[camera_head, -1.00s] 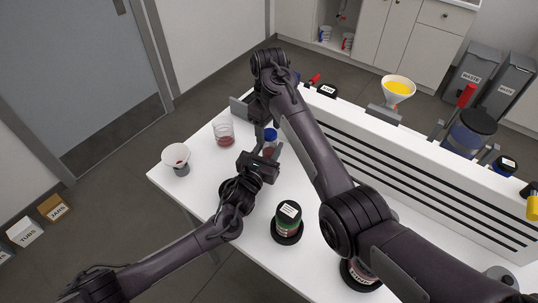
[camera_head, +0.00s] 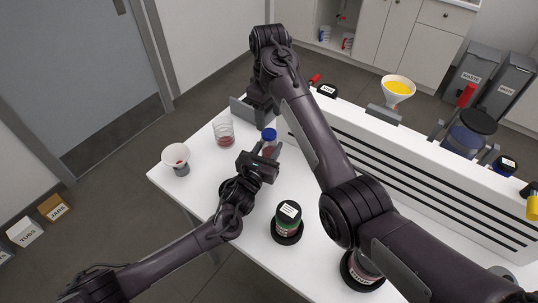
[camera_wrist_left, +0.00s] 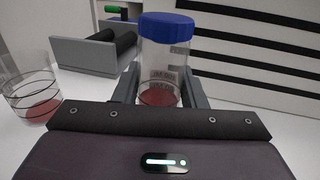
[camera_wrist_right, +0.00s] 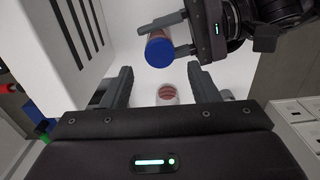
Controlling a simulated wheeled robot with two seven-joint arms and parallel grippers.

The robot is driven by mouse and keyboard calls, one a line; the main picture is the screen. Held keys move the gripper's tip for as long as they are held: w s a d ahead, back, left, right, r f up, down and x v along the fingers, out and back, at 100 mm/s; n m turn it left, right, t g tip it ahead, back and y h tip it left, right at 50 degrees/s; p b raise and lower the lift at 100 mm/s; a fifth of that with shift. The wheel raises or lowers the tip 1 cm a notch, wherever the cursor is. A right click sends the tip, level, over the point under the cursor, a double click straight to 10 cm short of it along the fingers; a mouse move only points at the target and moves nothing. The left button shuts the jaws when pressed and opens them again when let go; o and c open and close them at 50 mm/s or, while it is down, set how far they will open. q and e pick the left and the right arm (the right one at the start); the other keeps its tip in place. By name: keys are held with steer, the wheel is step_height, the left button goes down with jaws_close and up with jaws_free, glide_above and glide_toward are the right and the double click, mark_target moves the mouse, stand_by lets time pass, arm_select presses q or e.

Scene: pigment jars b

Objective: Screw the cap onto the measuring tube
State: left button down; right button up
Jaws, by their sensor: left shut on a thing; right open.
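The measuring tube (camera_wrist_left: 161,72) is clear, with red contents at the bottom, and stands upright between the fingers of my left gripper (camera_wrist_left: 160,90). The blue cap (camera_wrist_left: 166,27) sits on top of the tube; how tightly it is screwed on cannot be told. In the head view the cap (camera_head: 269,134) shows just above my left gripper, over the table. My right gripper (camera_wrist_right: 160,75) is open and empty. In the right wrist view the capped tube (camera_wrist_right: 158,50) is apart from its fingers. In the head view its fingers are largely hidden.
A green jar (camera_head: 288,222) stands toward the front. A slotted white panel (camera_head: 400,165) runs along the back. A grey holder (camera_wrist_left: 85,55) stands behind the tube.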

mark_target(269, 132)
steer(key=shift+r, duration=1.45)
steer(key=shift+f, duration=0.1)
steer(key=shift+f, duration=3.95)
steer(key=shift+c, duration=0.4)
steer(key=c, duration=1)
steer(key=shift+o, duration=0.2)
steer(key=m, duration=0.2)
steer(key=shift+m, duration=0.3)
